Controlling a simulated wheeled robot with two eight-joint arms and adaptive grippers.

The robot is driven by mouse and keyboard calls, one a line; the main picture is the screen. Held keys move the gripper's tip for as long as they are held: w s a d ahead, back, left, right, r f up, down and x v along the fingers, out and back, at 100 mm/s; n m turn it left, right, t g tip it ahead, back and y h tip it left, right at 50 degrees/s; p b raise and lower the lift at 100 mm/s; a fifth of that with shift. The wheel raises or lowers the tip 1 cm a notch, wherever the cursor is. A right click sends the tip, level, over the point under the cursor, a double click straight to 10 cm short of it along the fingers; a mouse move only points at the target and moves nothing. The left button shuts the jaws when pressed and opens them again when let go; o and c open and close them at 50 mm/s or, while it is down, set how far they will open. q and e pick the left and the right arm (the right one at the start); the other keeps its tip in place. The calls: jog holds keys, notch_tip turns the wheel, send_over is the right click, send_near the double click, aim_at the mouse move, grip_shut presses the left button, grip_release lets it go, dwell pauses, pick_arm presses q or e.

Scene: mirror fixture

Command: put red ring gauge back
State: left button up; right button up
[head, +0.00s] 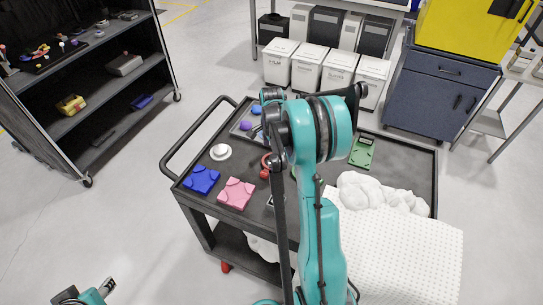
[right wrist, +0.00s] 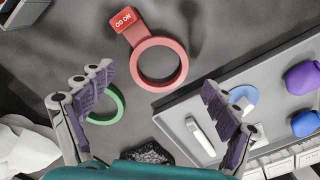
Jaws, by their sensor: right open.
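The red ring gauge (right wrist: 148,42), a flat ring with a square red tag marked "GO NO", lies on the dark cart top in the right wrist view. In the head view the ring (head: 266,160) shows partly, beside my right arm. My right gripper (right wrist: 158,82) is open and empty, its fingers spread to either side below the ring, apart from it. A grey fixture board (right wrist: 180,105) with a white handle and blue and purple pieces lies right of the ring. My left gripper (head: 92,292) is at the lower left of the head view, its jaws unclear.
A green ring (right wrist: 119,105) lies behind my right gripper's left finger. Blue (head: 201,180) and pink (head: 236,193) blocks, a white round piece (head: 220,152), a green plate (head: 362,152) and white cloth (head: 375,193) are on the cart (head: 408,160). A shelf rack (head: 90,88) stands left.

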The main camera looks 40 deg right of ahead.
notch_tip(320, 180, up, 9)
jog(key=p, duration=0.2)
jog(key=s+a+r+n+t, duration=0.1)
jog(key=s+a+r+n, duration=0.25)
jog(key=a, duration=0.35)
jog(key=s+a+r+n+t, duration=0.2)
jog(key=a+r+n, duration=0.3)
jog(key=a, duration=0.2)
jog(key=s+a+f+n+t, duration=0.1)
jog(key=s+a+n+t, duration=0.3)
jog(key=s+a+n, duration=0.7)
jog(key=shift+s+a+f+n, duration=0.2)
jog(key=shift+s+a+n, duration=0.05)
jog(key=shift+a+n, duration=0.75)
